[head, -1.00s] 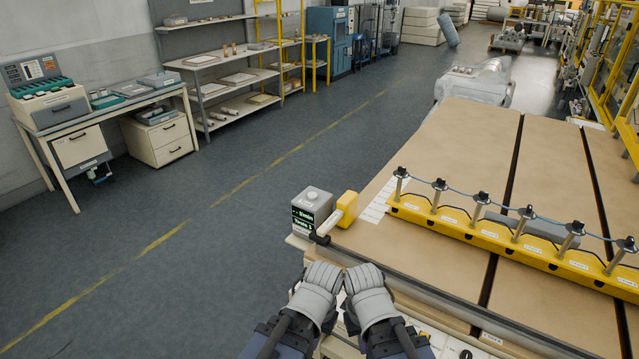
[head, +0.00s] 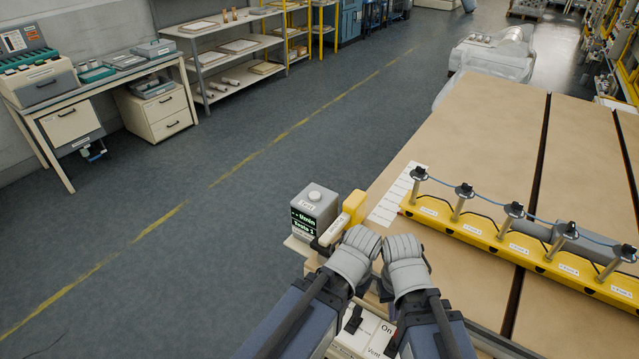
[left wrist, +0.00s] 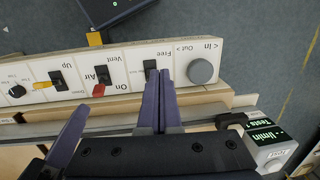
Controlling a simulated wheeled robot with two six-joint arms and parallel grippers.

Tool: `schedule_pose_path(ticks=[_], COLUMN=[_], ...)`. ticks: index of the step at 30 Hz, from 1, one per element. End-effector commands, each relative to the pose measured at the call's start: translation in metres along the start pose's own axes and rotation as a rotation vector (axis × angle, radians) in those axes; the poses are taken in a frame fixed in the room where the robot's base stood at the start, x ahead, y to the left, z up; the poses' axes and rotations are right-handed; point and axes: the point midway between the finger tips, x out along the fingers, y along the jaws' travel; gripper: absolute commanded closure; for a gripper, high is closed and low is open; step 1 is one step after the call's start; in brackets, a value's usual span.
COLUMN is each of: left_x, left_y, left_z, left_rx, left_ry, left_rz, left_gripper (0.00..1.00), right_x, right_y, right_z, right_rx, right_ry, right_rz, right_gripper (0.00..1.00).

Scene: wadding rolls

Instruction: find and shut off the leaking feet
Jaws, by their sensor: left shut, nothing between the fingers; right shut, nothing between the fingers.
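A yellow beam (head: 520,252) lies on the brown table, bearing several upright metal feet (head: 511,222) with black caps, linked by a blue hose. A grey meter (head: 316,212) with a green display, apparently "-- l/min" and "Tests 1", stands at the table corner beside a yellow-headed tool (head: 354,206). My left gripper (head: 357,250) and right gripper (head: 402,252) are side by side over the table's front edge, shut and empty. In the left wrist view, my left fingers (left wrist: 158,78) are at the "Free" switch (left wrist: 151,66) of a white panel (left wrist: 130,60); contact is unclear.
A white label strip (head: 396,194) lies by the beam. The floor (head: 230,235) to the left is open.

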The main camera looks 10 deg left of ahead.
Motion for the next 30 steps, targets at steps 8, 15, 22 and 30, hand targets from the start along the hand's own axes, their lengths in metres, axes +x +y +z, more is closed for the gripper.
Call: schedule_pose_path(ticks=[8, 15, 22, 30], left_x=[0.0, -0.007, -0.04, -0.089], left_y=[0.0, -0.011, -0.086, -0.223], left_z=[0.0, -0.021, -0.111, -0.179], left_rx=[0.0, 0.008, 0.032, -0.001], left_ry=[0.0, 0.045, 0.32, 0.689], left_rz=[0.0, 0.047, 0.201, 0.195], left_gripper=[1.0, 1.0, 1.0, 1.0], right_x=[0.0, -0.008, -0.034, -0.057], right_y=[0.0, 0.001, 0.003, 0.005], right_z=[0.0, 0.001, 0.002, 0.004], right_rx=[0.0, 0.0, 0.002, 0.003], right_ry=[0.0, 0.0, 0.0, 0.0], right_rz=[0.0, 0.0, -0.001, -0.001], right_gripper=[1.0, 1.0, 1.0, 1.0])
